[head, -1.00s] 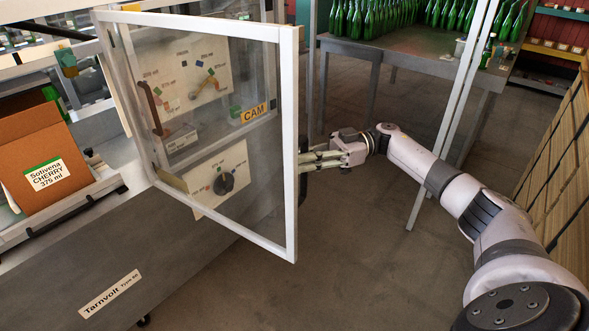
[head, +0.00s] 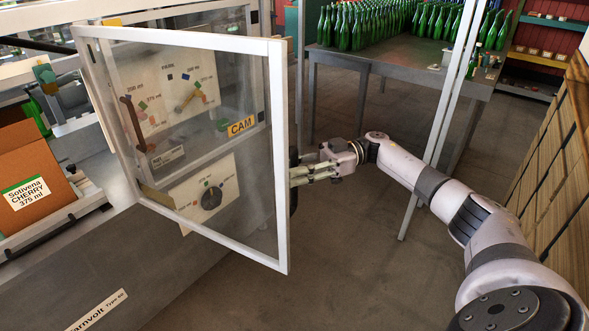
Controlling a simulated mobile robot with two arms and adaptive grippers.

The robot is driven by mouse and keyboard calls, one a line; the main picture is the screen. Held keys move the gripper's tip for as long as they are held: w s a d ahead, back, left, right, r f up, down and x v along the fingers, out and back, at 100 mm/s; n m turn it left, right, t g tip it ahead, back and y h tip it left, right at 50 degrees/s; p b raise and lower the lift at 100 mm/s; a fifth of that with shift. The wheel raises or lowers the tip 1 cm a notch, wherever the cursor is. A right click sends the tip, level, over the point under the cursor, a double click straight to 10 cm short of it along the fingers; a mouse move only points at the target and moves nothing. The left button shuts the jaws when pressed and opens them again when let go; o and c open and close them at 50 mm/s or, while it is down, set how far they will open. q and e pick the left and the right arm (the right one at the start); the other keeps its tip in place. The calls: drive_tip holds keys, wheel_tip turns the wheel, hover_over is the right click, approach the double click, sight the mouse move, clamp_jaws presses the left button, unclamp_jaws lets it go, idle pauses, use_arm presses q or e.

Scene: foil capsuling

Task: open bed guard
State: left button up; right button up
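The bed guard (head: 277,120) is a clear panel in a pale frame, hinged at its left on the machine. It stands swung out from the machine front, with its free edge to the right. A dark handle (head: 293,204) sits on that free edge, partly hidden by the frame and fingers. My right gripper (head: 297,176) reaches in from the right, its pale fingers close together at the handle. It appears shut on the handle, though the fingertips are partly hidden. My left gripper is not in view.
Behind the panel are a CAM label (head: 241,126) and a dial plate (head: 222,185). A cardboard box (head: 30,160) stands on the machine at left. A table (head: 400,66) with many green bottles is behind my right arm. Wooden stacks (head: 555,150) line the right. Grey floor below the guard is clear.

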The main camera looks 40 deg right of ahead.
drive_tip(key=shift+v, duration=5.95)
